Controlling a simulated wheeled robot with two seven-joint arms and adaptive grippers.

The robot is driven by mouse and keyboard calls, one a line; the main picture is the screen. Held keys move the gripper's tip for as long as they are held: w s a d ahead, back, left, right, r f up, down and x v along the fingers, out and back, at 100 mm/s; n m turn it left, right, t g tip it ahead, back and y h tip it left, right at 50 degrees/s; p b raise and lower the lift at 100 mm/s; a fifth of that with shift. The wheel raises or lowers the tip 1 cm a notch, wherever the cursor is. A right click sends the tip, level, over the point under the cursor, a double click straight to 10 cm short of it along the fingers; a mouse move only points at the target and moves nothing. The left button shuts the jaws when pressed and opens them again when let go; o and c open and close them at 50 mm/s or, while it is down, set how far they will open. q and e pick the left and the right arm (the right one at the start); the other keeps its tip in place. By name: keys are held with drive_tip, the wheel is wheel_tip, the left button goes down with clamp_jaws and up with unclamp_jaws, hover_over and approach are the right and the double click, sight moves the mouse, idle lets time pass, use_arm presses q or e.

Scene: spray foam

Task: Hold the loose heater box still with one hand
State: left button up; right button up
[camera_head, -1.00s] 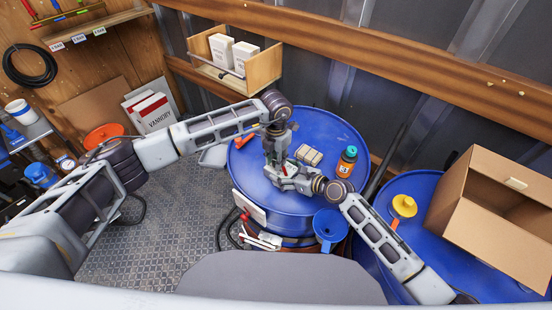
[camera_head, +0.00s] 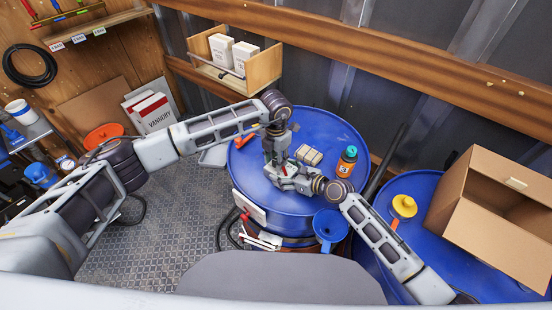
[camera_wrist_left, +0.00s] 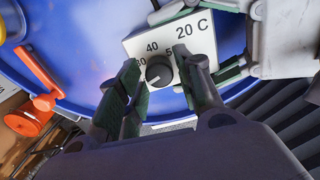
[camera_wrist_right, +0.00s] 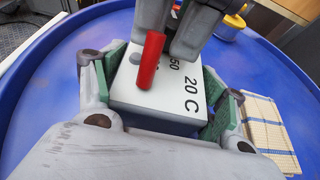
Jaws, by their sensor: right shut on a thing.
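The heater box is a small white box marked "20 C", with a dark round dial. It shows in the right wrist view (camera_wrist_right: 165,98) and the left wrist view (camera_wrist_left: 205,38); in the head view the grippers mostly hide it. My right gripper (camera_head: 290,180) is shut on the box, with green-padded fingers on opposite sides in the right wrist view (camera_wrist_right: 165,95). My left gripper (camera_head: 272,160) points down over the dial. Its fingers stand apart on either side of the dial (camera_wrist_left: 158,72); I see no clear grip.
The grippers are over a blue drum (camera_head: 325,125).

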use_arm(q)
drive_tip(key=shift+m, duration=0.3)
drive_tip(key=shift+r, duration=0.2)
wheel_tip(320, 180, up, 12)
drive_tip(key=shift+f, duration=0.2)
idle(0.4)
drive_tip(key=shift+o, duration=1.4)
drive_tip(key=shift+m, duration=0.4)
